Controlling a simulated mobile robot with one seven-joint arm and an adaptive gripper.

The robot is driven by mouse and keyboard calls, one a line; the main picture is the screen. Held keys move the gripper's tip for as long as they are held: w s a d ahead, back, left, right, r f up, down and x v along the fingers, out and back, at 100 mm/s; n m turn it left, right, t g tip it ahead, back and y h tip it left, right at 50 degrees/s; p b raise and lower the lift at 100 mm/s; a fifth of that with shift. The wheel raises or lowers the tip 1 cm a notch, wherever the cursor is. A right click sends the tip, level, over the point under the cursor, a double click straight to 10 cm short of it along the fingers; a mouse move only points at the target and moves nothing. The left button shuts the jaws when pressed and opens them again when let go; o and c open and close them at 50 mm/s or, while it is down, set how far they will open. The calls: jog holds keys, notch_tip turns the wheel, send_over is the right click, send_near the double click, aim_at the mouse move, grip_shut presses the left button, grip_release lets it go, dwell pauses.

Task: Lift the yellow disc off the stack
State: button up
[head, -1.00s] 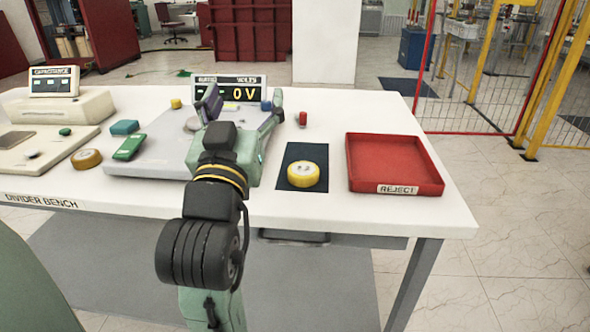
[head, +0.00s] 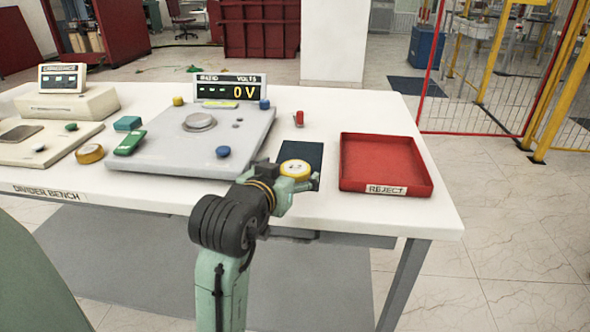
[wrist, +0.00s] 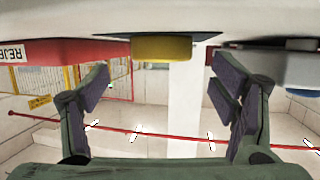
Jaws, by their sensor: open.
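The yellow disc (head: 295,169), with a pale round top, sits on a dark mat (head: 315,155) on the bench. In the wrist view the disc (wrist: 162,47) shows upside down, edge-on, under the mat's edge at top middle. My gripper (head: 290,184) is at the disc's near side in the head view, its fingers spread to either side. In the wrist view my gripper (wrist: 160,72) is open and empty, with the disc ahead between the finger lines. I cannot tell whether the fingertips reach beside it. My gripper hides the disc's lower front, and I cannot make out separate stacked pieces.
A red reject tray (head: 385,165) stands right of the mat. A grey plate (head: 190,150) with a round pad and knobs lies left, before a display (head: 230,88) reading 0 V. A second yellow-orange disc (head: 90,153) sits farther left. A small red piece (head: 299,119) stands behind the mat.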

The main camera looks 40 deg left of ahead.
aim_at(295, 168)
jog(key=shift+x, duration=1.55)
jog(key=shift+s, duration=0.1)
jog(key=shift+c, duration=0.3)
jog(key=c, duration=1.4)
jog(key=shift+r, duration=0.1)
